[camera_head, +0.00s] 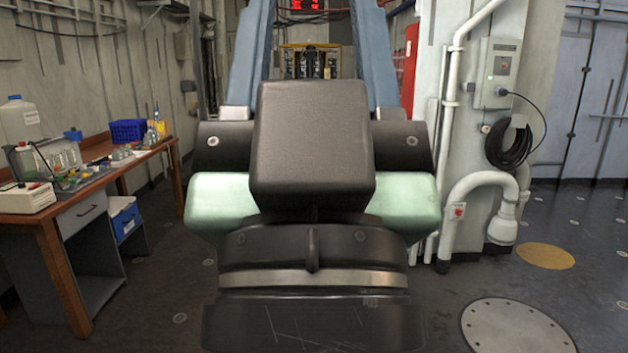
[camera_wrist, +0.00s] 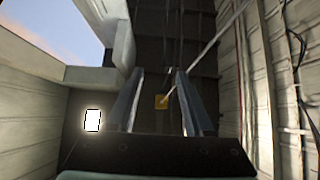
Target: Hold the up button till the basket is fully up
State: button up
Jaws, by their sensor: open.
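My gripper (camera_head: 314,30) reaches away from me in the head view, with its two blue-grey fingers apart. In the wrist view my gripper (camera_wrist: 160,72) is open, with nothing held between its fingers. A yellow-framed object with dark upright parts (camera_head: 311,62) shows beyond and between the fingers in the head view; I cannot tell whether it is the basket. A red lit display (camera_head: 305,4) is at the top edge. In the wrist view a small yellow square (camera_wrist: 161,101) shows between the fingers, beside a pale slanting line. I cannot make out an up button.
A wooden workbench (camera_head: 75,187) with bottles and a blue basket-like bin (camera_head: 128,130) stands at left. A grey box with a green light (camera_head: 499,65) and a coiled black cable (camera_head: 509,150) are on the right wall. White pipes rise beside it. Floor at right is clear.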

grip_shut()
dwell(1.7)
